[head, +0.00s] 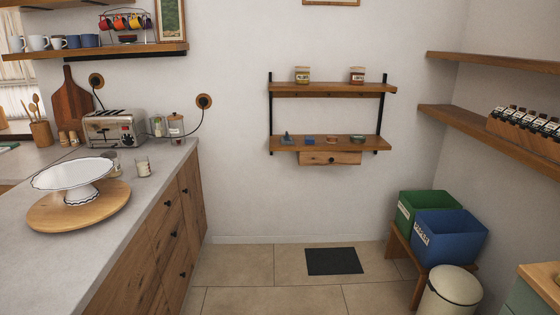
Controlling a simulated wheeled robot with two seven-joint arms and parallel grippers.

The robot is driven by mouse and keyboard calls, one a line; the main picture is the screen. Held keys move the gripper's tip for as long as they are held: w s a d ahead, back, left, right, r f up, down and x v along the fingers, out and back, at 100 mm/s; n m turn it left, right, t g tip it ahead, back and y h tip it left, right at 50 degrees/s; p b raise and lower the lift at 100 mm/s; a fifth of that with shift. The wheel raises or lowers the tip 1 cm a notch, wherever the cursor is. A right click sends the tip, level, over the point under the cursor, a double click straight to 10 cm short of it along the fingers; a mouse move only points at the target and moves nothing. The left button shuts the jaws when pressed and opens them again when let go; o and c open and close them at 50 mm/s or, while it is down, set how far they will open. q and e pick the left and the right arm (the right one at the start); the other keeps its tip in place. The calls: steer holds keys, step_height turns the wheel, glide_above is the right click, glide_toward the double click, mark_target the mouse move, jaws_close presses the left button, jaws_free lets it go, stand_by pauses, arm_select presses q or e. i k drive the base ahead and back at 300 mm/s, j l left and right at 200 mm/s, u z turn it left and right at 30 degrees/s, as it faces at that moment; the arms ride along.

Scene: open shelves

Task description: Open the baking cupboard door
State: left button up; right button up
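Neither of my grippers is in the head view. No door is clearly marked as the baking cupboard. The wooden base cabinets (160,250) under the grey counter on the left have fronts with dark round knobs, all seen shut at a steep angle. A green cabinet (528,298) with a wooden top is cut off at the bottom right, and its front is not clearly visible. A small wooden drawer front (330,158) with a dark knob is shut under the wall shelf.
The counter (60,262) holds a white cake stand (72,174) on a round board (110,203), a toaster (115,128) and jars. A dark mat (333,261) lies on the tiled floor. Green (405,208) and blue (448,237) bins and a cream bin (450,293) stand right. The middle floor is open.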

mark_target(188, 177)
steer(key=i+u, duration=0.15)
steer(key=i, duration=0.55)
steer(key=i+l+u, duration=0.15)
steer(key=i, duration=0.6)
steer(key=i+u, duration=0.4)
steer(key=i+l+u, duration=0.1)
steer(key=u, duration=0.3)
steer(key=i+l+u, duration=0.2)
steer(key=i+u, duration=0.2)
steer(key=i+l+u, duration=0.15)
steer(key=u, duration=0.35)
steer(key=i+l+u, duration=0.3)
steer(key=u, duration=0.15)
